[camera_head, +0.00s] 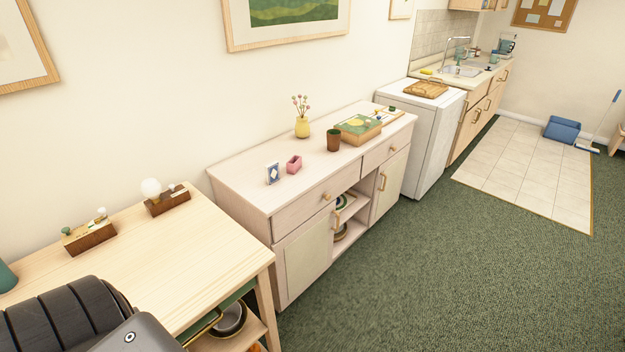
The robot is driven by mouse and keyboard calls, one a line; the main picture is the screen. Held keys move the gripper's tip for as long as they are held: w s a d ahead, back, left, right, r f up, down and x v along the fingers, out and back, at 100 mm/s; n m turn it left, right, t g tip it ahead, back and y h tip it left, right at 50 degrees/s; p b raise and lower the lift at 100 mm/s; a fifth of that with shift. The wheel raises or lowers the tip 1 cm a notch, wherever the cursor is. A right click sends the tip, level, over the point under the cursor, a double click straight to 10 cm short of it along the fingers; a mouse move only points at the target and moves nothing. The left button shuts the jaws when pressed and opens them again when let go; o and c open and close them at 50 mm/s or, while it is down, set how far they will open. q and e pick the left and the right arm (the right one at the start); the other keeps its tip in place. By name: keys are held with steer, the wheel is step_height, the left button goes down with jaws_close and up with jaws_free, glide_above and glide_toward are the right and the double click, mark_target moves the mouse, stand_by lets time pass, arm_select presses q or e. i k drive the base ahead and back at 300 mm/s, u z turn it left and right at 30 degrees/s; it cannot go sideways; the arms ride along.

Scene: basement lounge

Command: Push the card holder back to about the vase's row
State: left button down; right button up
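A small pink open-topped holder (294,164), which looks like the card holder, sits on the pale sideboard (237,174) toward its near-left part. A blue and white card or card box (272,173) stands upright just left of it, apart from it. The yellow vase (302,128) with small flowers stands farther back, close to the wall, to the right of the pink holder. Neither of my grippers is in view.
A brown cup (333,141) and a green-topped wooden box (358,129) stand right of the vase. A wooden table (190,250) with two small wooden holders is at the near left. Green carpet (430,260) lies open in front of the sideboard.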

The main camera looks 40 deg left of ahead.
mark_target(294, 164)
steer(key=z, duration=0.35)
steer(key=i, duration=2.6)
steer(key=u, duration=0.45)
